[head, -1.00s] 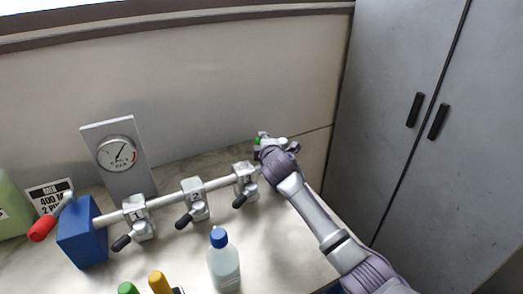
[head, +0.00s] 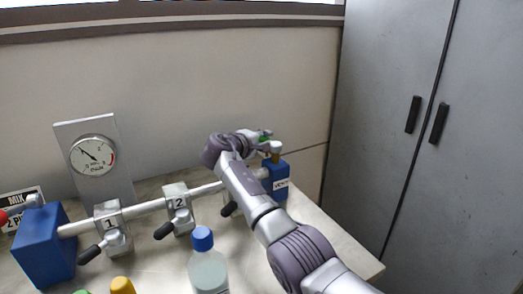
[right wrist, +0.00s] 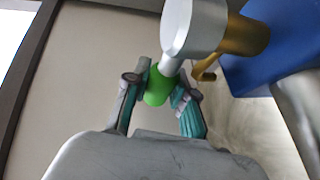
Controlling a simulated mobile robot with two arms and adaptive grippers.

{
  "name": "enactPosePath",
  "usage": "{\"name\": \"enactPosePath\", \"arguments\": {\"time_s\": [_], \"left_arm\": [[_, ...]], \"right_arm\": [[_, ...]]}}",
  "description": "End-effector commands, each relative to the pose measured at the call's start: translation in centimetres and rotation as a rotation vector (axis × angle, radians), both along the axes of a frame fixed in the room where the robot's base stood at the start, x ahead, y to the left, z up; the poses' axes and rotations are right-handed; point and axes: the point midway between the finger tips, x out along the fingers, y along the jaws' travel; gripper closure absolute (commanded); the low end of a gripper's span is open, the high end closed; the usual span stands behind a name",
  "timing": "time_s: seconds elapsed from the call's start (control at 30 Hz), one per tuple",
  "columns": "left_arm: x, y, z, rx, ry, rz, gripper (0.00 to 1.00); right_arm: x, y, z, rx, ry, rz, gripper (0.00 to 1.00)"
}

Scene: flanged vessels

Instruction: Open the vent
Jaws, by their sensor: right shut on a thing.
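The vent valve is at the right end of the pipe: a blue block (head: 277,181) with a white label, a brass stem (head: 275,157) and a silver lever hub (head: 270,146). The lever ends in a green grip (right wrist: 157,88). My right gripper (right wrist: 160,92) is shut on this green grip, a finger on each side. In the head view the gripper (head: 262,138) is above the block, and my arm hides part of the pipe. The gauge (head: 92,155) on its grey panel shows its needle pointing to the upper left. My left gripper is not in view.
Numbered valves 1 (head: 113,229) and 2 (head: 179,206) with black levers sit on the pipe; another is mostly behind my arm. A blue-capped bottle (head: 208,270) stands in front. A blue block (head: 44,243) with a red-handled lever (head: 14,212) is at left. Grey cabinets (head: 400,140) stand right.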

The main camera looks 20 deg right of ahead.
Motion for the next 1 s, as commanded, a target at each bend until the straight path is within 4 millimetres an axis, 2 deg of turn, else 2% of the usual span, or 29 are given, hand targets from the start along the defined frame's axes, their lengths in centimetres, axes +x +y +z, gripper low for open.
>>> {"name": "enactPosePath", "arguments": {"time_s": [0.03,0.3,0.9,0.93,1.0], "left_arm": [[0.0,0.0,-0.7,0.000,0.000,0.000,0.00],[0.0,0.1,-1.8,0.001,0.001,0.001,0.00],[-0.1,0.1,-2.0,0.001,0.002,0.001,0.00],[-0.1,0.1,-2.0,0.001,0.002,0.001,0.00],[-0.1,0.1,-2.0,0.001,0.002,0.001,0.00]], "right_arm": [[0.1,-0.1,-0.4,0.000,0.002,-0.016,1.00],[0.1,-0.5,-0.2,-0.001,0.003,-0.082,1.00],[0.1,-0.8,0.0,0.001,0.002,-0.106,1.00],[0.1,-0.8,0.0,0.001,0.002,-0.106,0.72],[0.1,-0.8,0.0,0.001,0.002,-0.105,0.60]]}}
